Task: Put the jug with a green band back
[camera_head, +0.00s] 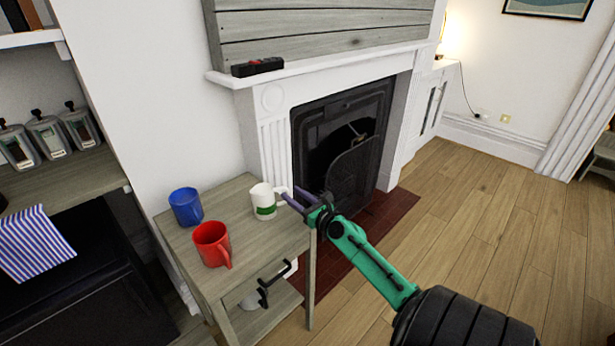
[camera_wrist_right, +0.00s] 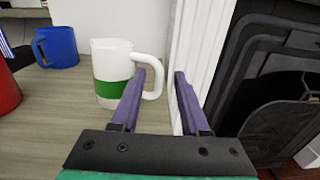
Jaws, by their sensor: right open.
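The white jug with a green band (camera_head: 263,203) stands upright on the small wooden side table (camera_head: 228,258), near its back right corner. In the right wrist view the jug (camera_wrist_right: 112,62) is ahead and to the left, with its handle (camera_wrist_right: 158,75) facing right. My right gripper (camera_head: 290,200) is open beside the jug, on the handle side. In the wrist view part of the handle shows between its purple fingers, and the left finger covers some of it. I cannot tell whether they touch. My left gripper is not in view.
A blue mug (camera_head: 186,207) and a red mug (camera_head: 213,245) stand on the same table, left of the jug. The fireplace (camera_head: 345,140) is close behind on the right. A shelf with several canisters (camera_head: 47,136) is at left. Open wooden floor (camera_head: 470,220) lies to the right.

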